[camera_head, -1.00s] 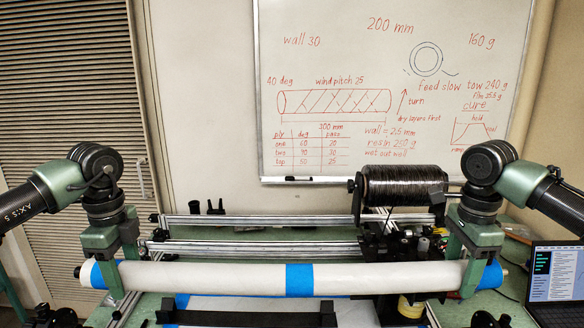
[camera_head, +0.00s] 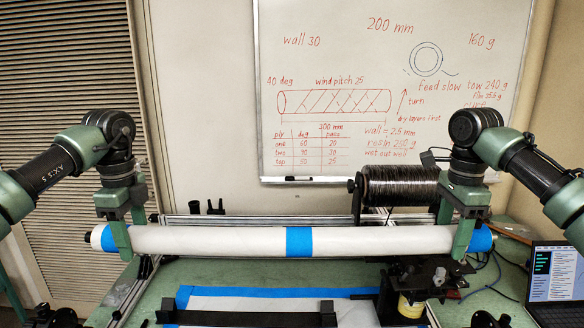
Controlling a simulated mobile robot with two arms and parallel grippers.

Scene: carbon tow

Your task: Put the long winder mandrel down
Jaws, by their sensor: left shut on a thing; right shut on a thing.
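The long winder mandrel (camera_head: 220,240) is a white tube with a blue band at its middle and blue bands near both ends. It lies level across the head view, held above the green table. My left gripper (camera_head: 122,240) is shut on its left end, just inside the blue band. My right gripper (camera_head: 462,240) is shut on its right end beside the blue band. The mandrel hides part of the winder's rails (camera_head: 270,219) behind it.
In front lies a white sheet with blue tape edges (camera_head: 250,293), with a black bar (camera_head: 245,319) across it. A black tow spool (camera_head: 400,186) stands behind the mandrel at right. A laptop (camera_head: 555,280) sits at far right. A whiteboard (camera_head: 340,50) hangs behind.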

